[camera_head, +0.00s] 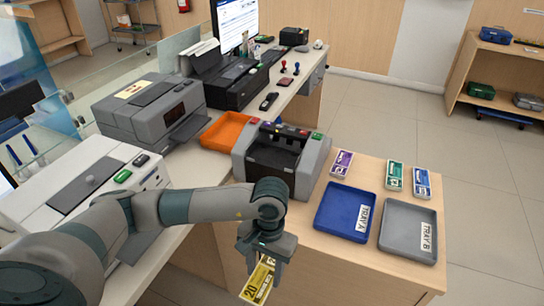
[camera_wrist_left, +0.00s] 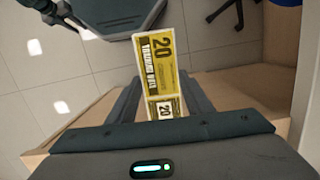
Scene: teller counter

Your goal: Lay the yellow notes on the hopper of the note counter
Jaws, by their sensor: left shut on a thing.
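The yellow notes (camera_head: 258,283) hang from my left gripper (camera_head: 262,262), a flat stack marked 20. My left gripper is shut on them, in front of the counter's near edge. The notes also show in the left wrist view (camera_wrist_left: 163,73), between the fingers of my left gripper (camera_wrist_left: 160,108). The note counter (camera_head: 282,155) is a grey machine behind and above the gripper in the head view, apart from the notes. My forearm and wrist cover part of the area just in front of it. My right gripper is not in view.
A blue tray A (camera_head: 345,211) and a grey tray B (camera_head: 408,230) lie on the wooden top right of the note counter. An orange tray (camera_head: 224,132) and a grey printer-like machine (camera_head: 150,108) stand left.

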